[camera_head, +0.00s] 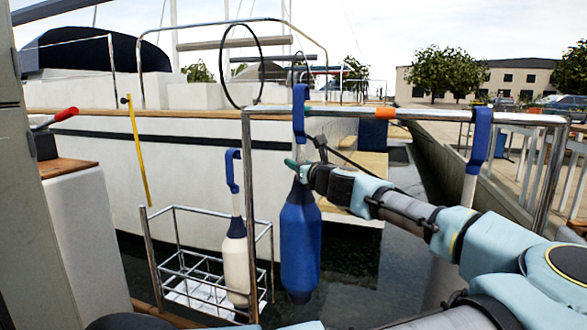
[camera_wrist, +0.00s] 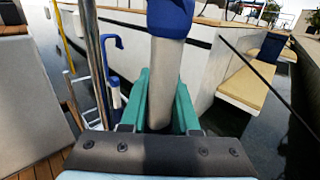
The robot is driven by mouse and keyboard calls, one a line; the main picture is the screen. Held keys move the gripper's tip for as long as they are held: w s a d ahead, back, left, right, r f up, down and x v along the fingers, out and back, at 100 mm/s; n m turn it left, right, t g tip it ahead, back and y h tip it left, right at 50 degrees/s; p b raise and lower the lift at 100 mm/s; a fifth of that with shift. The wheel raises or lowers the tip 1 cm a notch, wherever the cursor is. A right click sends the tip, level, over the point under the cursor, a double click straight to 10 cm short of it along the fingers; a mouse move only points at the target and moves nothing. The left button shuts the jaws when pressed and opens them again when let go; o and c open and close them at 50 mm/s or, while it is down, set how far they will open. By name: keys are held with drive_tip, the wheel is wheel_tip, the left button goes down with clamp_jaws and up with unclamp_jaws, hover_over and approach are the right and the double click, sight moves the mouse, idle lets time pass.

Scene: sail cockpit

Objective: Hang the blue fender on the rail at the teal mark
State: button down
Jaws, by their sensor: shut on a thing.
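The blue fender (camera_head: 300,240) hangs upright below my gripper (camera_head: 299,168), with a pale stem and a blue hook (camera_head: 300,100) above. My gripper's teal fingers are shut on the stem, which also shows between them in the wrist view (camera_wrist: 164,80). The steel rail (camera_head: 345,112) runs across behind or through the hook. The hook top stands above the rail at the teal mark (camera_head: 309,111), which the hook partly covers. I cannot tell whether the hook rests on the rail.
An orange mark (camera_head: 384,113) is farther right on the rail. Another blue hook (camera_head: 480,140) hangs near its right end. A white fender (camera_head: 235,262) with a blue hook stands in a wire rack (camera_head: 174,262) at left. Dark water lies below; a white boat is behind.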

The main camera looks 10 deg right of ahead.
drive_tip(key=shift+w+d+f, duration=0.1)
drive_tip(key=shift+w+f, duration=0.05)
drive_tip(key=shift+w, duration=0.1)
drive_tip(key=shift+f+b, duration=0.6)
drive_tip(key=shift+f, duration=1.1)
drive_tip(key=c, duration=0.6)
unclamp_jaws()
drive_tip(key=shift+f, duration=0.15)
drive_tip(key=shift+s, duration=0.15)
